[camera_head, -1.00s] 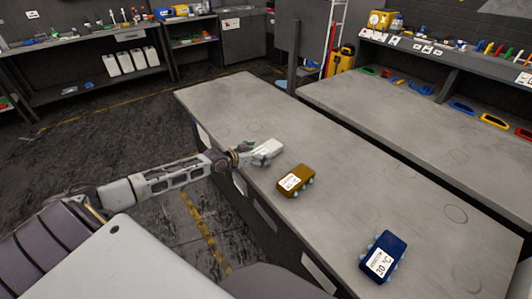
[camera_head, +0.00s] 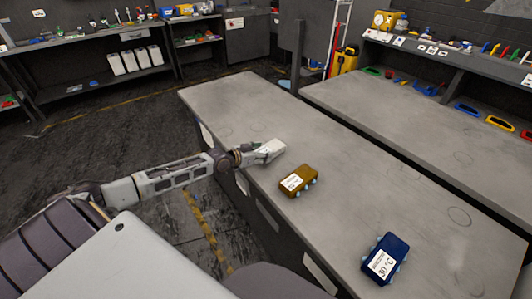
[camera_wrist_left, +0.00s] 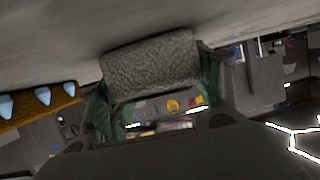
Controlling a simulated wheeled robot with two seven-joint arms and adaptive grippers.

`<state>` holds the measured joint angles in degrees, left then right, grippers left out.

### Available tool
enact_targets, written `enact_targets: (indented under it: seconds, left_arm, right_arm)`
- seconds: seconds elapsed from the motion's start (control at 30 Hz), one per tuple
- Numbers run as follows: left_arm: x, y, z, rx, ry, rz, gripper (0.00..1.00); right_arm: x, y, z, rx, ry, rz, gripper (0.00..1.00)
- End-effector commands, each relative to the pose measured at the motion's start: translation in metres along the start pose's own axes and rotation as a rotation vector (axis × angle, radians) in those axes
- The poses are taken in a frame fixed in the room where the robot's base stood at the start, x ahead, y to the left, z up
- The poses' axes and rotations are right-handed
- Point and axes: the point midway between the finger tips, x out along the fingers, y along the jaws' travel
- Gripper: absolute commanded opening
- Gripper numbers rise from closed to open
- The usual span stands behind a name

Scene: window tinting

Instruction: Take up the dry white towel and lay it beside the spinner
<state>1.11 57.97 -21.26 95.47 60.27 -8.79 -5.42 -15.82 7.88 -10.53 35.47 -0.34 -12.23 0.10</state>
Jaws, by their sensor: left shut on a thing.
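The white towel (camera_head: 271,146) is a small pale block at the left edge of the long grey bench in the head view. My left gripper (camera_head: 262,153) is shut on it. In the left wrist view the towel (camera_wrist_left: 150,66) looks grey and rough, with a finger of my left gripper (camera_wrist_left: 155,85) at each side. It is close to the bench surface; I cannot tell whether it touches. I cannot make out a spinner. My right gripper is not in view.
A brown labelled block (camera_head: 298,180) with light-blue knobs sits just right of the towel on the bench. A dark blue labelled block (camera_head: 384,258) is nearer the front. The bench behind the towel is clear. A second grey bench (camera_head: 400,110) runs along the right.

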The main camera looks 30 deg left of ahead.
Motion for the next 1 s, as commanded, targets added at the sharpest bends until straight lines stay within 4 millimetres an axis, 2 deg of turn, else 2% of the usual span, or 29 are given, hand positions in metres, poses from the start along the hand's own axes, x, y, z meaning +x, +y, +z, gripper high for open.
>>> enact_targets:
  seconds: [0.27,0.7,1.0]
  left_arm:
    - [-0.005,0.0,-0.014,0.002,0.003,0.0,0.36]
    - [-0.028,0.0,-0.069,0.003,0.002,0.001,0.36]
    - [-0.038,0.0,-0.091,0.0,0.001,0.0,0.36]
  right_arm:
    - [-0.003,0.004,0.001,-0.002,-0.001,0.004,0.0]
    - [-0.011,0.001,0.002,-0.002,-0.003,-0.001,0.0]
    - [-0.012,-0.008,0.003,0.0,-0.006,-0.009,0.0]
